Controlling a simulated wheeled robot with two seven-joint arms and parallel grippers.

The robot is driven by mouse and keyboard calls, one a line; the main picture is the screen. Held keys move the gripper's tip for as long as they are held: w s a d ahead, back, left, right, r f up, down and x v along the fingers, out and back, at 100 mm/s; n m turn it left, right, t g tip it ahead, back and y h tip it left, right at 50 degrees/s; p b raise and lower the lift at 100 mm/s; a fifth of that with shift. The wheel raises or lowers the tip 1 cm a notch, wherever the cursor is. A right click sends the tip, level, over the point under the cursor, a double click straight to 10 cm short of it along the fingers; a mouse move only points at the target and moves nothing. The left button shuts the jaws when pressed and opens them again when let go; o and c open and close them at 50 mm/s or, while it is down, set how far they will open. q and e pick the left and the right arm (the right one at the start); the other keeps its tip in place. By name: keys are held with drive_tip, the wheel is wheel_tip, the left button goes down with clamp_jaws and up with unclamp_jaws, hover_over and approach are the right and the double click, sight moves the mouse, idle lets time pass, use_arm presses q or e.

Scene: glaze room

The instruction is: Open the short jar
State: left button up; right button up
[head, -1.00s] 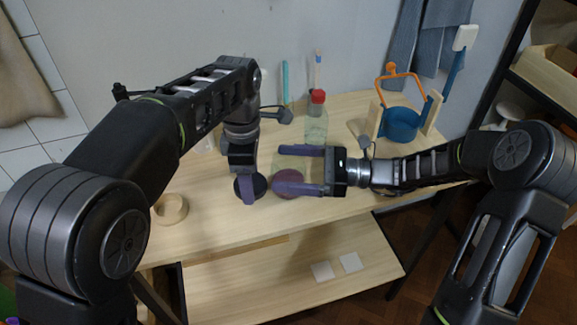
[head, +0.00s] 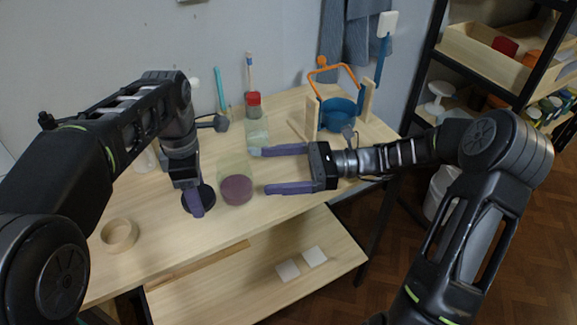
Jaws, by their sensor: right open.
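The short jar (head: 235,187) is clear, with purple contents low inside, and stands upright on the table near its front edge. No lid shows on its top. A round black lid (head: 188,200) is left of the jar, at my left gripper (head: 197,196). One purple finger of that gripper crosses the lid; the other finger is hidden, so I cannot tell whether it grips it. My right gripper (head: 262,171) is open and empty, its two fingers pointing left, with the tips just right of the jar.
A taller clear jar with a red lid (head: 255,128) stands behind the short jar. A wooden ring (head: 119,235) lies at the front left. A blue pot (head: 338,112) with an orange handle is at the back right. The table (head: 160,240) is bare between the ring and the black lid.

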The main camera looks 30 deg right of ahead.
drive_tip(key=shift+p+v, duration=0.3)
drive_tip(key=shift+v, duration=1.1)
drive_tip(key=shift+s, duration=0.1)
